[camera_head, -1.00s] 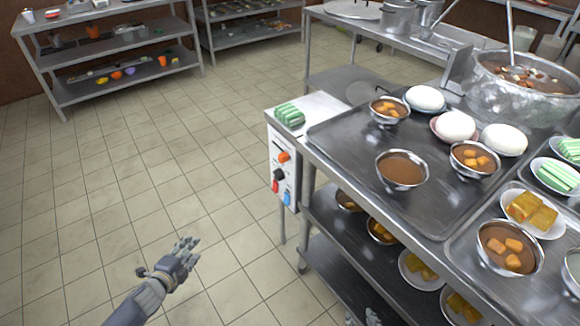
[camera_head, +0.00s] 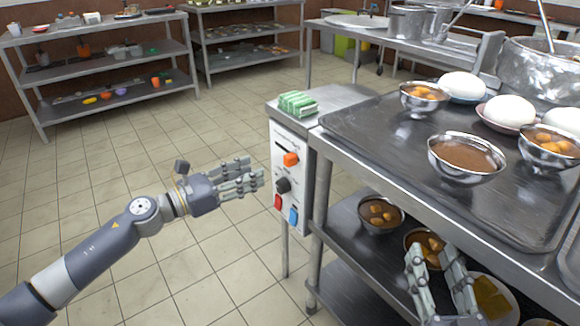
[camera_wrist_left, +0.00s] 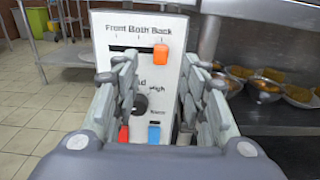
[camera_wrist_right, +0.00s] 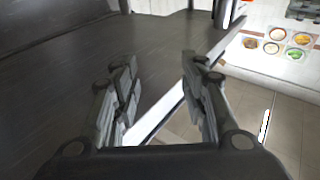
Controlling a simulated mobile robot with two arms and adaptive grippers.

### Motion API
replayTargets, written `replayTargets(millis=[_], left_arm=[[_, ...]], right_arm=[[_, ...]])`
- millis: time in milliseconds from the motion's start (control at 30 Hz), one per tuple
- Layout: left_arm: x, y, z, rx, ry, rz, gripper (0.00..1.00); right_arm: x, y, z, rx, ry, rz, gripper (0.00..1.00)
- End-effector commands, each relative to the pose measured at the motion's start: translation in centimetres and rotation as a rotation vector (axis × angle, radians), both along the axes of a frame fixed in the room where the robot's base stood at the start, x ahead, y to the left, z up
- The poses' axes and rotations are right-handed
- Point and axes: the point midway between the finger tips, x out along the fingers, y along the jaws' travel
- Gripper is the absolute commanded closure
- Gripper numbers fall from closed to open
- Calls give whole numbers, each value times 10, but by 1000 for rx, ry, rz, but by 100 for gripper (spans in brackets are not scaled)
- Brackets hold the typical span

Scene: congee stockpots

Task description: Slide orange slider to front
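The orange slider (camera_head: 290,159) sits in a horizontal slot on a white control panel (camera_head: 287,190). In the left wrist view the orange slider (camera_wrist_left: 161,54) is at the right end of the slot, under the word "Back"; "Front" is at the left end. My left gripper (camera_head: 258,177) is open and empty, pointing at the panel from the left, apart from it. In the left wrist view its fingers (camera_wrist_left: 157,95) frame the panel. My right gripper (camera_head: 437,258) is open and empty beside the lower shelf of the steel table; it also shows in the right wrist view (camera_wrist_right: 158,85).
The panel also has a black knob (camera_head: 283,185), a red switch (camera_head: 278,201) and a blue switch (camera_head: 293,215). Green-striped pieces (camera_head: 297,104) lie on top. A steel table (camera_head: 350,130) with bowls stands right. Floor at left is clear.

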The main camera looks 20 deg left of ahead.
Motion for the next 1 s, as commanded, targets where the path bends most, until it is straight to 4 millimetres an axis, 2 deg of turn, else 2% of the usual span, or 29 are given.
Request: replayTargets(millis=[167, 800, 1000], left_arm=[[6, -7, 3, 7, -8, -4, 60], [73, -58, 2, 2, -5, -3, 60], [83, -66, 1, 4, -4, -3, 60]], right_arm=[[-1, 0, 1, -3, 8, 0, 60], [1, -2, -16, -23, 87, -5, 60], [1, -2, -14, -20, 76, -5, 60]])
